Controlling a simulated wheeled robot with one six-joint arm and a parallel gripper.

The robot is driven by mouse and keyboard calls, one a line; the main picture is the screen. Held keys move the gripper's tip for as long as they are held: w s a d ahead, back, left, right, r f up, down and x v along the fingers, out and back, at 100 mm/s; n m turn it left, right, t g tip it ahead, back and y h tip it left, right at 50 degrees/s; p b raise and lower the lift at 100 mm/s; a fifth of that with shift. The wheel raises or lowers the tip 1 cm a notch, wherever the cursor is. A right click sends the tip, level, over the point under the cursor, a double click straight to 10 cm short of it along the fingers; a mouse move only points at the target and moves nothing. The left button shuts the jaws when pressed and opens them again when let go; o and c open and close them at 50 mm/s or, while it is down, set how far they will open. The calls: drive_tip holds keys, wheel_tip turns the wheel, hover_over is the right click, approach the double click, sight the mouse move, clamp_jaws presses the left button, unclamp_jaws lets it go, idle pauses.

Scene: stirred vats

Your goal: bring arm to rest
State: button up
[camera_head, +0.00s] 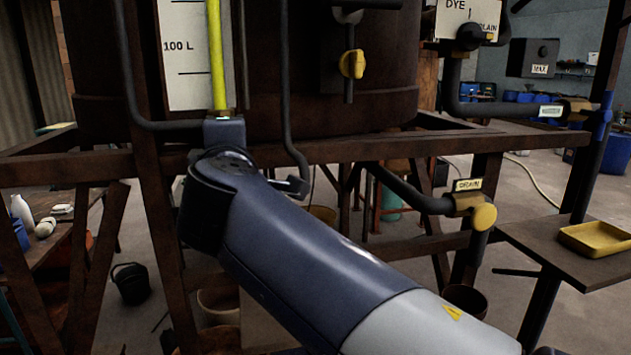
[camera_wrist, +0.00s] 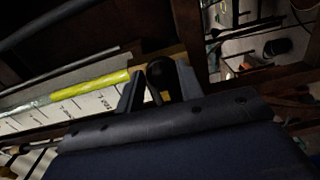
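My gripper (camera_wrist: 160,85) shows in the wrist view with its two grey fingers apart. A dark rounded part stands in the gap between them, and I cannot tell whether it touches them. In the head view my arm reaches from the lower right up to the front of the vat frame; the fingers cannot be made out there. The rusty brown vat (camera_head: 290,70) stands just beyond. Its level scale (camera_head: 188,70), marked 100 L, carries a yellow sight tube (camera_head: 216,55). The tube also shows in the wrist view (camera_wrist: 90,86), left of the fingers.
A rusty frame beam (camera_head: 390,147) crosses by my wrist, with thin dark pipes close by. The drain valve (camera_head: 484,215) has a yellow knob and sits to the right of my arm. A yellow tray (camera_head: 597,238) lies on a side shelf. A dark bucket (camera_head: 131,283) stands on the floor.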

drive_tip(key=shift+a+r+n+p, duration=0.1)
drive_tip(key=shift+r+n+p, duration=0.05)
drive_tip(key=shift+n+p, duration=1.85)
drive_tip(key=shift+a+r+n+p, duration=0.1)
drive_tip(key=shift+r+n+p, duration=0.1)
drive_tip(key=shift+n+p, duration=1.8)
drive_tip(key=shift+a+r+n+p, duration=0.15)
drive_tip(key=shift+n+p, duration=1.15)
drive_tip(key=shift+p, duration=1.3)
drive_tip(key=shift+d, duration=0.2)
